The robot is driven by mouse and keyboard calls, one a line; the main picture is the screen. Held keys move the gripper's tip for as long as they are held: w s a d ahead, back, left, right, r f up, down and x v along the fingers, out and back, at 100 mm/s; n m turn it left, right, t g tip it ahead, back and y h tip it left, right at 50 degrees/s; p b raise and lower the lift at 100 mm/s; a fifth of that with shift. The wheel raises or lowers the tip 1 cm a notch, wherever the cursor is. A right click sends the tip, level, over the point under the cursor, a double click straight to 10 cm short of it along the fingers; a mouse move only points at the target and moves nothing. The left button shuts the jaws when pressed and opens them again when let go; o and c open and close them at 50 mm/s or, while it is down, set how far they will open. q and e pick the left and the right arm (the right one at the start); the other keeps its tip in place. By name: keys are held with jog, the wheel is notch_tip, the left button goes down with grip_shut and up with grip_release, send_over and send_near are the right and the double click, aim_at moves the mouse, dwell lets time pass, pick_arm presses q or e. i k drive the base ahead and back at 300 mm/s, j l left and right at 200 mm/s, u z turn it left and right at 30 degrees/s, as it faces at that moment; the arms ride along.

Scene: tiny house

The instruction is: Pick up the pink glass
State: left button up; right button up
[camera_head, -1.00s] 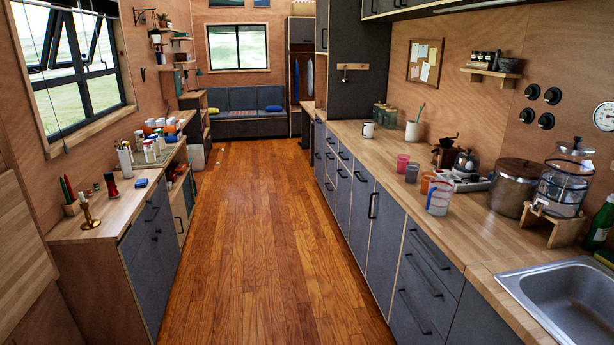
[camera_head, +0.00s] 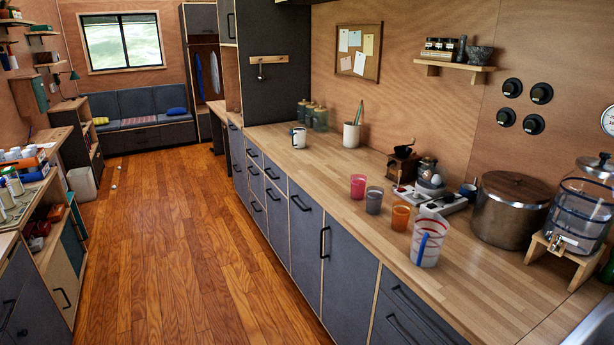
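The pink glass (camera_head: 358,187) stands upright on the wooden counter (camera_head: 330,172) on the right side of the head view. It is the leftmost of a short row of glasses. A grey glass (camera_head: 374,201) is just to its right, and an orange glass (camera_head: 400,217) is further right. Neither of my grippers shows in the head view.
A measuring jug (camera_head: 428,242) with a blue handle stands nearer than the glasses. A coffee grinder (camera_head: 402,166), a white tray (camera_head: 440,204) and a large pot (camera_head: 508,208) are behind and right. The wooden floor (camera_head: 190,240) left of the counter is clear.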

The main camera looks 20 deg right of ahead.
aim_at(358, 183)
jog(key=i+j+z, duration=0.1)
jog(key=i+z, duration=0.25)
jog(key=i, duration=0.2)
jog(key=i+j+z, duration=0.3)
jog(key=i, duration=0.25)
jog(key=i+j+z, duration=0.35)
jog(key=i, duration=0.2)
